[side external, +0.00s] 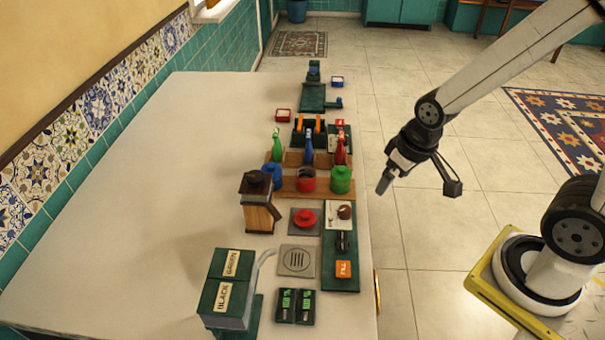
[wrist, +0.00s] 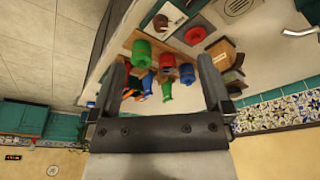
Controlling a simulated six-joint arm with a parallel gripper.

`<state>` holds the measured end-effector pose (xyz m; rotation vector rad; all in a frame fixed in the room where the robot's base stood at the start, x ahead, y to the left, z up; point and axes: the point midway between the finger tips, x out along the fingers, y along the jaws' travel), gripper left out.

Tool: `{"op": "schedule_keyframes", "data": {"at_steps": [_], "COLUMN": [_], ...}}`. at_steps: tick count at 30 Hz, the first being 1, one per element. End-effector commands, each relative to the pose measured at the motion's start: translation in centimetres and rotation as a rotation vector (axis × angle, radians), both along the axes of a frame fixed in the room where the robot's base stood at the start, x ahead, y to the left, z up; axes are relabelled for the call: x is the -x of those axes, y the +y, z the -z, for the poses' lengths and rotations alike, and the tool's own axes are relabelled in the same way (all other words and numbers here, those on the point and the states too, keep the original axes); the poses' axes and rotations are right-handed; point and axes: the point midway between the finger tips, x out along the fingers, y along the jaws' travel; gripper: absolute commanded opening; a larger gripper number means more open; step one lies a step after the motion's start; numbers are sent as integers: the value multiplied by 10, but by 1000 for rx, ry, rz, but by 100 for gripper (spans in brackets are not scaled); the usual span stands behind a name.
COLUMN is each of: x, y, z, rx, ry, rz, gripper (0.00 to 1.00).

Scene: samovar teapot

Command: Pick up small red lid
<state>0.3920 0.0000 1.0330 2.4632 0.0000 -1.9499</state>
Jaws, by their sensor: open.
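The small red lid (side external: 305,218) lies on a grey square plate (side external: 294,229) on the table, in the middle of the side external view. It also shows near the top of the wrist view (wrist: 195,35), beyond my fingertips. My gripper (side external: 418,186) is open and empty. It hangs in the air off the table's right edge, to the right of the lid and clear of it. In the wrist view its two fingers (wrist: 163,64) stand wide apart, with nothing held between them.
A wooden box with a dark top (side external: 260,203) stands left of the lid. Red (side external: 307,180) and green (side external: 341,181) canisters stand behind it, with coloured bottles beyond. A dark green tray (side external: 340,272) lies right of the lid. The table's left side is bare.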

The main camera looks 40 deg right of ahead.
Motion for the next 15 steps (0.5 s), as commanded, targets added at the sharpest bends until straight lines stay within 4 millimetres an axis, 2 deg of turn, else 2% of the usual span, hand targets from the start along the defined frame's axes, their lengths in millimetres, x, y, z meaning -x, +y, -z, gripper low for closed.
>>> {"op": "schedule_keyframes", "data": {"at_steps": [8,15], "x": [-1,-18], "y": [0,5], "z": [0,4], "rx": [-1,-20], "ry": [1,20], "rz": [4,73], "gripper": [100,100]}}
